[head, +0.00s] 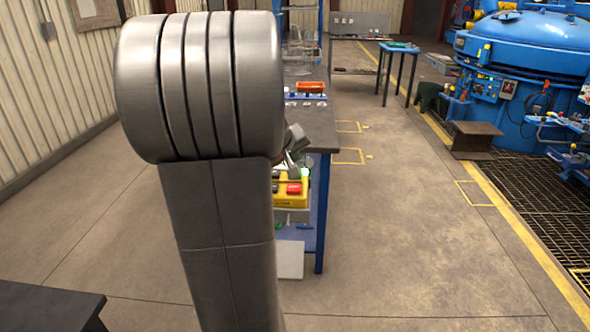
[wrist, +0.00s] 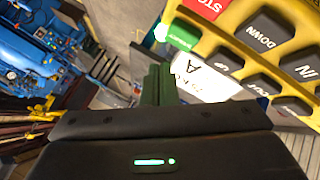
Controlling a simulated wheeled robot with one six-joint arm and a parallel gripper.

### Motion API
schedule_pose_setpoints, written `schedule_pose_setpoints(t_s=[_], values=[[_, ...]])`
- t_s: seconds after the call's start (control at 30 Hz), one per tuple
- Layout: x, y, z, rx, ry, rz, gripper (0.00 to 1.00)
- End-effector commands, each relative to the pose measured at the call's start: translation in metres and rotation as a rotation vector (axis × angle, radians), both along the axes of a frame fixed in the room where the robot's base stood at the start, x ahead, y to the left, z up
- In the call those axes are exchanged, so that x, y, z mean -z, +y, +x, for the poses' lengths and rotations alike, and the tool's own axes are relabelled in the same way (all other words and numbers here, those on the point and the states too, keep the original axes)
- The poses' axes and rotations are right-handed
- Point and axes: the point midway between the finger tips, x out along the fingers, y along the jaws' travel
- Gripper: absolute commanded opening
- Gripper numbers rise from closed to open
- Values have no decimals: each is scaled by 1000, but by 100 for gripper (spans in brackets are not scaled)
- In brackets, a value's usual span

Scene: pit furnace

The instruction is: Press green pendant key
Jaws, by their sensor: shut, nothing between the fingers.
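The yellow pendant (wrist: 232,22) fills the upper right of the wrist view, with a green key (wrist: 183,37) at its left end. A red STOP key (wrist: 205,5) sits beside the green key, and several black keys, one marked DOWN (wrist: 268,32), lie to the right. My gripper (wrist: 159,68) is shut and empty; its fingertips appear just below and left of the green key, with a visible gap in the picture. In the head view the pendant (head: 291,204) is partly hidden by my arm, and my gripper (head: 291,162) shows just above it.
A workbench (head: 322,138) on blue legs stands beside the pendant, with an orange tray (head: 311,87) on it. The blue furnace (head: 525,75) stands at the far right beside a floor grating (head: 520,185). The concrete floor (head: 400,230) right of the bench is clear.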

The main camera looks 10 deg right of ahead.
Motion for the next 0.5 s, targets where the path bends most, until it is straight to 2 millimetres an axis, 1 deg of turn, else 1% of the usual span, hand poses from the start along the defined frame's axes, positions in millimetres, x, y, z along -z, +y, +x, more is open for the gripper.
schedule_pose_setpoints(t_s=[0.03,0.23,0.33,0.5], values=[[-10,0,0,0,-1,1,0],[-30,0,0,-1,0,-1,0],[-34,0,0,1,1,0,0],[-32,0,0,0,1,-1,0]])
